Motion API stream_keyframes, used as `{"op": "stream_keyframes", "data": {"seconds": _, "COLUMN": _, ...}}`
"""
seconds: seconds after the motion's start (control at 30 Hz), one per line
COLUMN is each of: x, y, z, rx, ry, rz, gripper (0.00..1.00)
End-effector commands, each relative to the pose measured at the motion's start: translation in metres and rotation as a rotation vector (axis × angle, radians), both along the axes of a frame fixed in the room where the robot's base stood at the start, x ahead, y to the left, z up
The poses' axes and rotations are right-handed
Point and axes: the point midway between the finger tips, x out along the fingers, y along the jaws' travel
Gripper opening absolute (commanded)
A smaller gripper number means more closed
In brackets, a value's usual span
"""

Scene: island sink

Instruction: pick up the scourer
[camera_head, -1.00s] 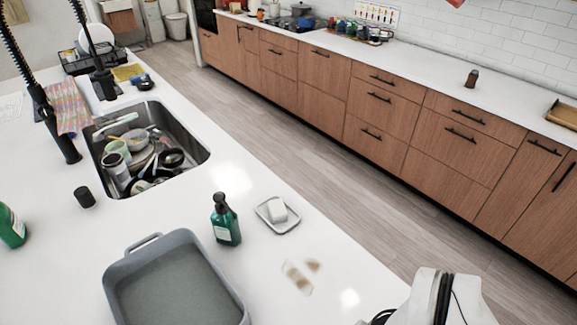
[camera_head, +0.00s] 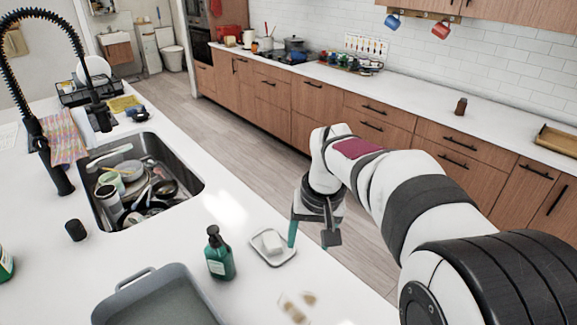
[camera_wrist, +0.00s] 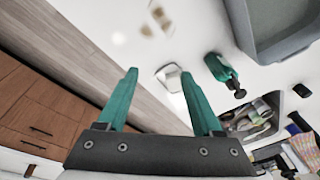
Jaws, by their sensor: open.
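I cannot clearly identify a scourer. A flat yellow item (camera_head: 125,104) and a small dark blue item (camera_head: 138,114) lie by the dish rack beyond the sink; both are too small to tell. A white block (camera_head: 271,241), soap or sponge, sits on a small dish (camera_head: 286,255) near the counter edge. My gripper (camera_head: 311,237) is open and empty, just right of that dish in the head view. In the wrist view the dish (camera_wrist: 161,81) shows between and beyond the teal fingers of my gripper (camera_wrist: 158,73), apart from them.
A green pump bottle (camera_head: 220,257) stands left of the dish, near a grey baking dish (camera_head: 150,272). The sink (camera_head: 190,183) is full of dishes, with a tall black faucet (camera_head: 55,165) beside it. A dark cylinder (camera_head: 75,231) stands on the counter. Brown stains (camera_head: 296,307) mark the near counter.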

Motion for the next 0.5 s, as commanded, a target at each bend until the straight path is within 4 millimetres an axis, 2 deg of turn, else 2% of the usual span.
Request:
{"op": "stream_keyframes", "data": {"seconds": 0.03, "x": 0.038, "y": 0.019, "z": -0.017, "rx": -0.014, "ry": -0.026, "rz": 0.076, "gripper": 0.68}}
{"op": "stream_keyframes", "data": {"seconds": 0.1, "x": 0.083, "y": 0.043, "z": -0.04, "rx": -0.033, "ry": -0.078, "rz": 0.178, "gripper": 0.68}}
{"op": "stream_keyframes", "data": {"seconds": 0.2, "x": 0.121, "y": 0.068, "z": -0.066, "rx": -0.053, "ry": -0.127, "rz": 0.273, "gripper": 0.68}}
{"op": "stream_keyframes", "data": {"seconds": 0.37, "x": 0.141, "y": 0.083, "z": -0.091, "rx": -0.063, "ry": -0.154, "rz": 0.324, "gripper": 0.68}}
{"op": "stream_keyframes", "data": {"seconds": 0.5, "x": 0.151, "y": 0.087, "z": -0.129, "rx": -0.063, "ry": -0.152, "rz": 0.324, "gripper": 0.68}}
